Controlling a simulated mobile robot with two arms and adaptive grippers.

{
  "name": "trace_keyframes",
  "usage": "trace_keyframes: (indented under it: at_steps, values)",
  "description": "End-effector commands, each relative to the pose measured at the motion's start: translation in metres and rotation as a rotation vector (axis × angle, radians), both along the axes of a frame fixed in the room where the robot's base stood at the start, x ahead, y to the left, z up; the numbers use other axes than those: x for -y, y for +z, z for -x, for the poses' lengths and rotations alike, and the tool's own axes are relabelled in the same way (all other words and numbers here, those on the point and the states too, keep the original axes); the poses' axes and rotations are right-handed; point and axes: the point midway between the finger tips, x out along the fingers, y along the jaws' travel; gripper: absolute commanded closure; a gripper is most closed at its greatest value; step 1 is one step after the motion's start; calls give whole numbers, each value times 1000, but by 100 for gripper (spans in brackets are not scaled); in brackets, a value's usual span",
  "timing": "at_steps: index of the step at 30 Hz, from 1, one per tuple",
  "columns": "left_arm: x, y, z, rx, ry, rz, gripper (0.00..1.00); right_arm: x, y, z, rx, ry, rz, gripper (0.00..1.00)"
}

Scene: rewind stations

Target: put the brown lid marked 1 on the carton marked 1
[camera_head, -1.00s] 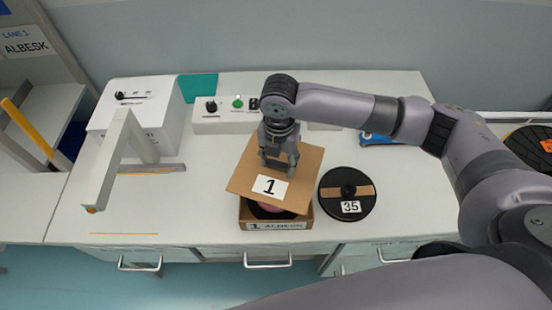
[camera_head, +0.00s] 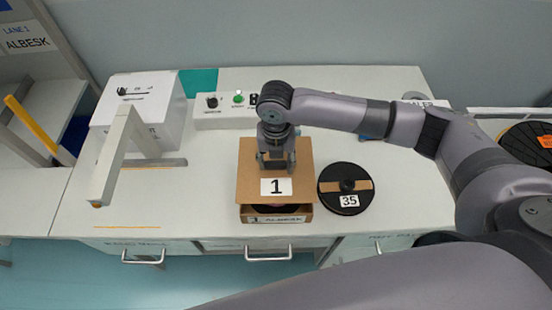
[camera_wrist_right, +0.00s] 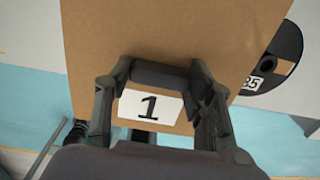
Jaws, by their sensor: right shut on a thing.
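The brown lid (camera_head: 300,165) marked 1 is held from above by my right gripper (camera_head: 276,163), which is shut on it. The lid also fills the middle of the right wrist view (camera_wrist_right: 170,40), its white label 1 showing between the fingers (camera_wrist_right: 155,110). The carton (camera_head: 277,219) marked 1 is right under the lid. Its front wall shows, and a dark gap with part of its contents shows between lid and carton at the front. The lid sits roughly square over the carton, a little above its front edge. My left gripper is not in view.
A black reel (camera_head: 345,190) marked 35 lies just right of the carton. A white machine (camera_head: 140,110) with an arm stands at the left. A control box (camera_head: 225,110) with a green button is behind. The bench (camera_head: 220,205) is clear left of the carton.

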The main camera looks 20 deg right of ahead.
Motion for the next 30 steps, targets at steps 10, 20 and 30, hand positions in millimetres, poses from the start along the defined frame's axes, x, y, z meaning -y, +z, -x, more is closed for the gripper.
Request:
trace_keyframes:
  at_steps: [10, 20, 30]
  values:
    - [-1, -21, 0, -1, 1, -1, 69, 0, -38, 1, -3, 0, 0, 78]
    - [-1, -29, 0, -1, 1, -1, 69, 0, -55, 0, -1, 0, 0, 78]
    - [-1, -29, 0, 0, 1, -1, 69, 0, -55, 1, -2, 0, -1, 78]
